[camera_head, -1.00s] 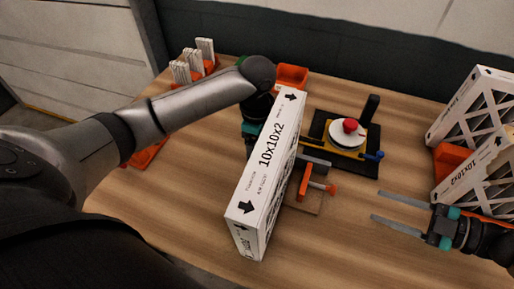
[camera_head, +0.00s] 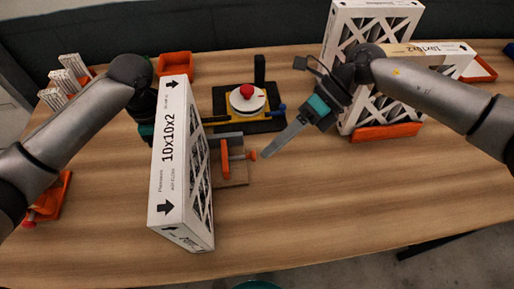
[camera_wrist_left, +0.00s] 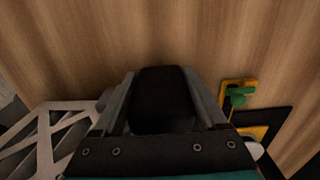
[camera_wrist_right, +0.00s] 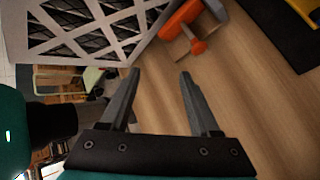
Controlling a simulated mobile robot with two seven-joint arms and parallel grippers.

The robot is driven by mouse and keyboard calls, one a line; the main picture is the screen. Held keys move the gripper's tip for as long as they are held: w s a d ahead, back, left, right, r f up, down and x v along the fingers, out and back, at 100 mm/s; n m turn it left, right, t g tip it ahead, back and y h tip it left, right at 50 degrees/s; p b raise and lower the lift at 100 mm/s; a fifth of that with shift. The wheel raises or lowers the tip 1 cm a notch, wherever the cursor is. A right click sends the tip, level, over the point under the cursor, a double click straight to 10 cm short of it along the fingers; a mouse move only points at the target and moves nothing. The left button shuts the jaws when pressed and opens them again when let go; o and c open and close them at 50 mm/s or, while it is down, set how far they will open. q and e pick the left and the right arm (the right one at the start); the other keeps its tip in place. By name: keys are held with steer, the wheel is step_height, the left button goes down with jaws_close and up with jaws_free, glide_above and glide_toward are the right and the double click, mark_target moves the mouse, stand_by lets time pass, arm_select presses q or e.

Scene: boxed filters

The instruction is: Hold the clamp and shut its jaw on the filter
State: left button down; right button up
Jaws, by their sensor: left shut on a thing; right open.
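The white boxed filter marked 10x10x2 (camera_head: 172,150) stands on edge left of centre; its lattice face shows in the right wrist view (camera_wrist_right: 95,25). The orange clamp (camera_head: 226,158) is right beside it, with an orange screw knob (camera_head: 252,155) and a grey bar, above a small wooden block (camera_head: 232,174). Whether its jaw touches the filter I cannot tell. My left gripper (camera_wrist_left: 165,75) is shut on a black piece (camera_wrist_left: 164,105), mostly behind the filter in the head view. My right gripper (camera_head: 268,152) is open and empty, fingertips close to the knob.
More filters (camera_head: 372,30) stand in an orange holder (camera_head: 388,131) at the back right. An orange bin (camera_head: 174,64) is at the back left. The front right table is clear.

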steer(key=w+r+n+t+h, duration=0.3)
steer(key=w+n+h, duration=0.1)
steer(key=n, duration=0.5)
steer(key=x, duration=1.1)
steer(key=shift+w+a+f, duration=0.1)
steer(key=shift+w+f, duration=0.05)
jaws_close()
stand_by(0.7)
